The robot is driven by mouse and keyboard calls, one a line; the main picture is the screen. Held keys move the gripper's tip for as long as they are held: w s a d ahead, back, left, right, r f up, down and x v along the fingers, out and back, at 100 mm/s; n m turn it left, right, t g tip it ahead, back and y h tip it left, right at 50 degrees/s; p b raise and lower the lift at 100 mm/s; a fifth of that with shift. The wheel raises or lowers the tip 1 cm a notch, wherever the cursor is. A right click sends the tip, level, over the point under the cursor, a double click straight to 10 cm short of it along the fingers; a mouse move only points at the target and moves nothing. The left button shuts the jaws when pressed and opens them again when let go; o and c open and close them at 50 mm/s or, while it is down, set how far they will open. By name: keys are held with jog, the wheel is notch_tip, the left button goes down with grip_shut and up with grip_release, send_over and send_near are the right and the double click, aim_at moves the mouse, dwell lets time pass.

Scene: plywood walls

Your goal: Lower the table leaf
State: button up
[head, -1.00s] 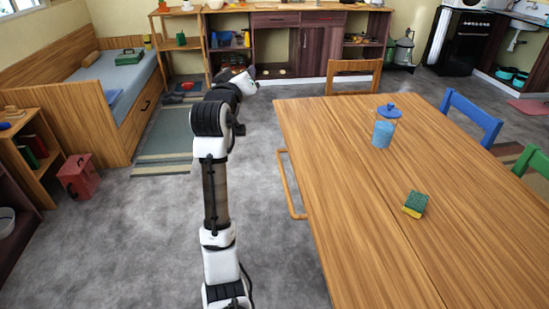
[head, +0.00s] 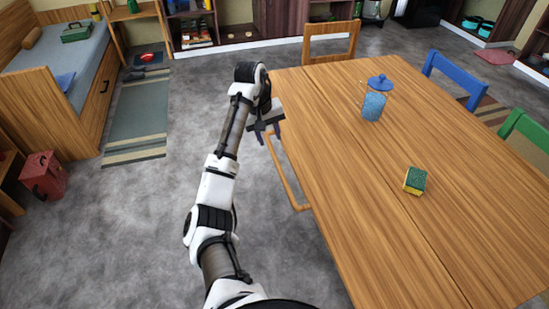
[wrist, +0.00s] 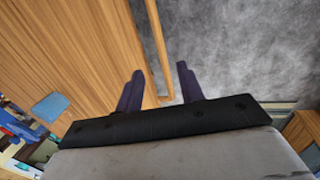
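The wooden table leaf (head: 320,145) is level with the rest of the table (head: 480,215), left of a long seam in the top. A thin wooden rail (head: 288,175) runs along the leaf's outer left edge. My gripper (head: 267,132) is at the far end of this rail, beside the leaf's edge. In the wrist view my gripper (wrist: 160,78) is open, its dark fingers apart. The rail (wrist: 157,50) shows between the fingers, with the leaf (wrist: 80,50) to the left. I cannot tell whether a finger touches the rail.
A blue jar (head: 373,106) and a green and yellow sponge (head: 415,181) stand right of the seam. A wooden chair (head: 330,42), a blue chair (head: 455,80) and a green chair (head: 525,125) surround the table. A red box (head: 43,176) is at left. Floor left of the table is clear.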

aim_at(277, 163)
jog(key=b+x, duration=0.2)
jog(key=x, duration=0.9)
jog(key=shift+d+f, duration=0.1)
jog(key=shift+f, duration=0.25)
grip_shut()
